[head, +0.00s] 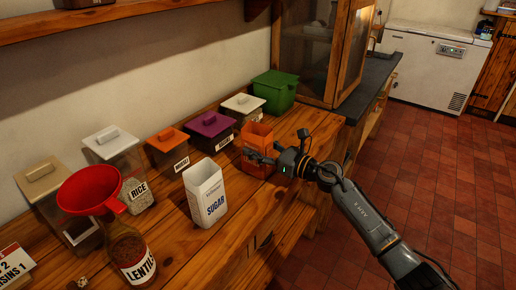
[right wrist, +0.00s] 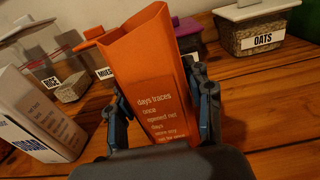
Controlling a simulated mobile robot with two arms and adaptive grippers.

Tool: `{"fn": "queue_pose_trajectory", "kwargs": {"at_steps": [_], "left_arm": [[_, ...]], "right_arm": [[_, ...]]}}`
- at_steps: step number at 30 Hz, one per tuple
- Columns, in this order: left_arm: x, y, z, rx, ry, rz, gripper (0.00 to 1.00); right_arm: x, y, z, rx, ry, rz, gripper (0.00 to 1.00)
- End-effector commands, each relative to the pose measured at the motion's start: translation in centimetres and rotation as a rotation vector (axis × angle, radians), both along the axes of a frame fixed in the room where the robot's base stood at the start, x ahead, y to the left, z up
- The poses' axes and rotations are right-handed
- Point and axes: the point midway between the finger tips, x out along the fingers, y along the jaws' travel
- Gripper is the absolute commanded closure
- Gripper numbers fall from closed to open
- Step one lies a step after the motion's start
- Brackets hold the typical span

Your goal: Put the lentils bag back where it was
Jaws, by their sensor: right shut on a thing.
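An orange, open-topped bag (head: 257,133), apparently the lentils bag, stands near the right end of the wooden counter. Its product name does not show; small print shows in the right wrist view (right wrist: 160,100). My right gripper (head: 262,157) is shut on it, with one finger on each side. The bag is roughly upright; I cannot tell whether its base touches the counter. A glass jar labelled LENTIL (head: 128,250) stands at the front left with a red funnel (head: 90,190) in its mouth. My left gripper is not in view.
A white sugar carton (head: 205,195) stands left of the bag. Behind is a row of lidded containers: rice (head: 125,165), an orange-lidded one (head: 168,148), a purple-lidded one (head: 210,128), a white-lidded one (head: 243,106) and a green bin (head: 275,92). A glass-doored cabinet (head: 310,50) is beyond.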

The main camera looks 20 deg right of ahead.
Motion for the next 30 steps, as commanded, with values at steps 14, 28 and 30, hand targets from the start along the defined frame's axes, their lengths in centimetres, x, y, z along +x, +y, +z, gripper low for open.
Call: {"fn": "queue_pose_trajectory", "kwargs": {"at_steps": [14, 28, 30], "left_arm": [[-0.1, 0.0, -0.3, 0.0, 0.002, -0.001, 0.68], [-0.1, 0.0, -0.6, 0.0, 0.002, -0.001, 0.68], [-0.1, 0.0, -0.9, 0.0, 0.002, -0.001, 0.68]], "right_arm": [[0.0, 0.0, -0.2, 0.0, 0.0, 0.0, 0.26], [-2.1, -1.8, -0.2, -0.003, 0.001, -0.002, 0.26], [-3.4, -2.8, -0.3, -0.005, 0.001, -0.003, 0.26]]}}
